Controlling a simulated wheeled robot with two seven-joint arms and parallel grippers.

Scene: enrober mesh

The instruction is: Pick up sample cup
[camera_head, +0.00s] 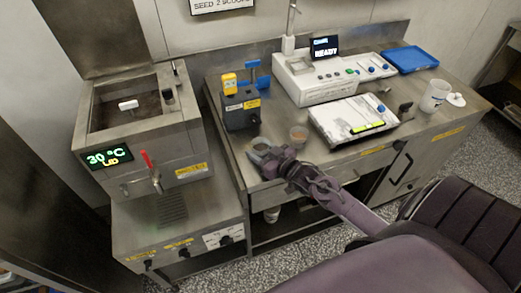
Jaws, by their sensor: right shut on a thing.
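My right gripper (264,158) reaches in from the lower right to the front edge of the steel counter. It is shut on a small greyish cup (259,144), whose rim shows just beyond the fingers. The fingers hide the lower part of this cup, so I cannot tell whether it still touches the counter. I cannot tell from labels which is the sample cup. My left gripper is not in view.
A white scale-like device (354,119) and a larger white instrument (312,80) stand to the right. A dark box (241,108) with a yellow device is behind the cups. A steel tank (137,125) with a red-handled tap stands left. A white jug (434,96) and blue tray (411,59) are at right.

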